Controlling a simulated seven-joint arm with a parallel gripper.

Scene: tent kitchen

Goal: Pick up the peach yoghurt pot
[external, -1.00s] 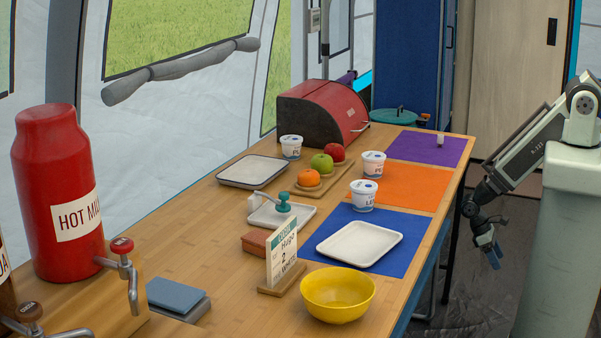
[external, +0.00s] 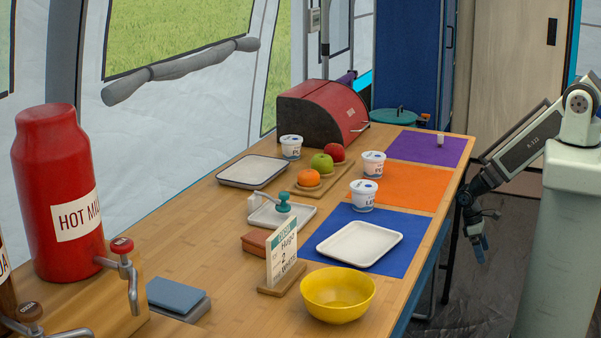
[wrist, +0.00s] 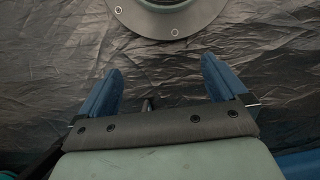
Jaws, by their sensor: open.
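Three white yoghurt pots with blue on their lids stand on the table in the external view. The pot on the orange mat (external: 373,165) has a label that seems to begin with "PE", so it is likely the peach one. Another pot (external: 363,196) stands at the back edge of the blue mat, its label seeming to begin with "L". A third pot (external: 291,147) stands by the red bread bin, its label too small to read surely. My gripper (external: 479,250) hangs off the table's right side, away from all pots. In the wrist view its blue fingers (wrist: 160,88) are apart and empty.
A white tray (external: 359,243) lies on the blue mat (external: 415,224). The orange mat (external: 425,188) is clear on its right. A yellow bowl (external: 338,295) and a sign (external: 282,254) stand nearer the front.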

